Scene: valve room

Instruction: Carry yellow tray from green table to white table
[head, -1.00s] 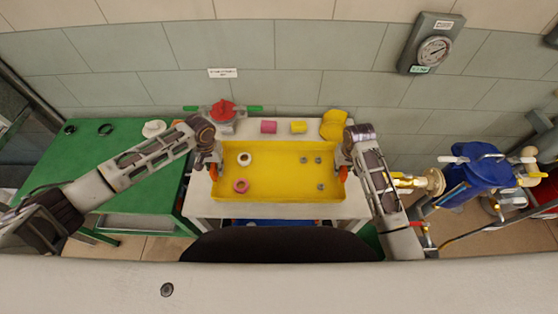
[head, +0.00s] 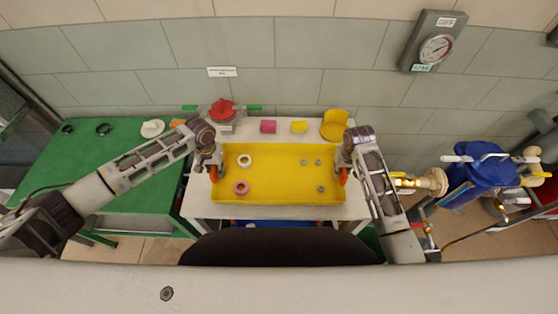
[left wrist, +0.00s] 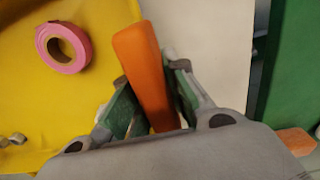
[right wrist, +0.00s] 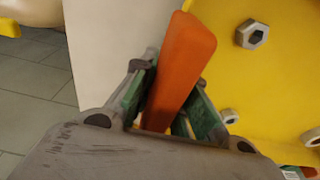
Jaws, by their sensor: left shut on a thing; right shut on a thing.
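The yellow tray (head: 280,180) is over the white table (head: 203,207), level; I cannot tell whether it rests on the top. It holds a white ring (head: 245,161), a pink ring (head: 241,188) and several grey nuts (head: 320,189). My left gripper (head: 214,172) is shut on the orange handle at the tray's left end; that handle (left wrist: 140,70) stands between the fingers in the left wrist view. My right gripper (head: 344,173) is shut on the right orange handle, which also shows in the right wrist view (right wrist: 182,70). The green table (head: 85,165) is to the left.
Behind the tray stand a red-topped valve (head: 222,110), a pink block (head: 268,126), a yellow block (head: 299,126) and a yellow curved piece (head: 335,124). A blue valve body (head: 475,180) with pipes is at the right. A gauge (head: 434,48) hangs on the wall.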

